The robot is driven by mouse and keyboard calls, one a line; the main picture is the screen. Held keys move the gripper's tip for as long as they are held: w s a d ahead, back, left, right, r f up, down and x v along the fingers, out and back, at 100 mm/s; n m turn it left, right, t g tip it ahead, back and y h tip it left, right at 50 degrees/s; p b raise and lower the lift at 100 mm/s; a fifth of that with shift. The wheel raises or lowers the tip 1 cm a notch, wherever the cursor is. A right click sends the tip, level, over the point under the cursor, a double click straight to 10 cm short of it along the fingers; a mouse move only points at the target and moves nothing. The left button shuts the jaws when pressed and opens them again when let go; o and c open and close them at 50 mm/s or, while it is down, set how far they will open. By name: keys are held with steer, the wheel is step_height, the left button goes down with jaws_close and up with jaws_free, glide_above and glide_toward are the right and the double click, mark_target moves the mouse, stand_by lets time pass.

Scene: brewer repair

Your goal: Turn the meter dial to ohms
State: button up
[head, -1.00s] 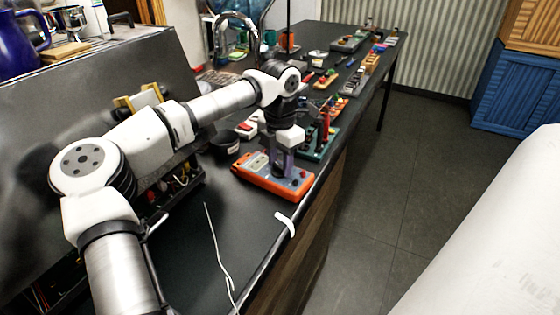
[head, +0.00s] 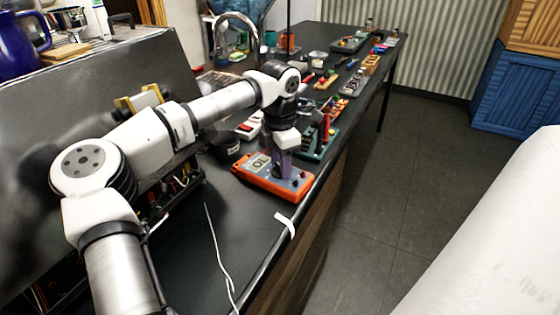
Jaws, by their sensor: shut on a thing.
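The orange meter (head: 262,186) lies flat on the black bench near its front edge in the head view. Its display (head: 258,163) sits at the left end and shows dark characters, too small to read surely. My gripper (head: 281,171) points straight down over the middle of the meter and is shut on its dial. The fingers hide the dial, so its pointer and setting cannot be seen. Red and dark jacks (head: 299,178) show at the meter's right end.
A green-based stand with red and black parts (head: 321,143) is just behind the meter. A white strip (head: 285,222) lies at the bench edge and a thin white wire (head: 219,254) in front. A tilted dark panel (head: 95,95) is at left. Bare bench lies left of the strip.

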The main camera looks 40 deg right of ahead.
steer(key=o, duration=1)
step_height(320, 180, up, 14)
steer(key=shift+f+b, duration=0.1)
steer(key=shift+b, duration=0.85)
